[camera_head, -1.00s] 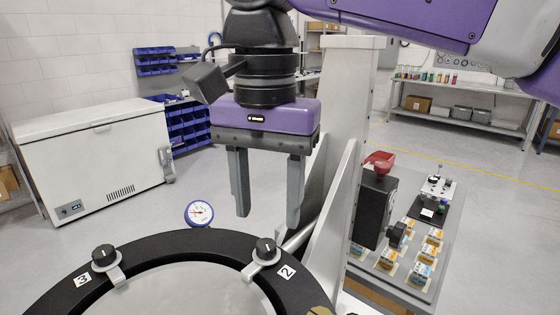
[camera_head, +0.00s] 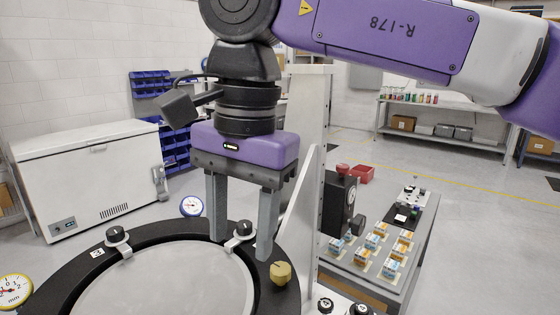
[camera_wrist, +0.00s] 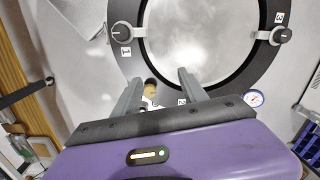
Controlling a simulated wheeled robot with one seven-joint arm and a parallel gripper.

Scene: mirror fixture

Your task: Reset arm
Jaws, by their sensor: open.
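My gripper (camera_head: 240,248) is open, its two grey fingers pointing down over the black ring of the mirror fixture (camera_head: 68,285). In the head view, the black clamp knob by label 2 (camera_head: 244,230) shows between the fingers; I cannot tell whether they touch anything. A second black knob (camera_head: 117,235) sits on the ring by label 3. A brass knob (camera_head: 280,272) is right of the fingers. The round mirror plate (camera_head: 170,285) lies inside the ring. In the wrist view, the gripper (camera_wrist: 158,85) is also open, with a dark knob (camera_wrist: 150,82) partly visible between its fingers.
A grey upright bracket (camera_head: 305,200) stands close to the right of my gripper. Dial gauges sit behind the ring (camera_head: 192,206) and at the left edge (camera_head: 14,290). A tray of small boxes (camera_head: 385,255) is at right. A white freezer (camera_head: 90,180) stands behind.

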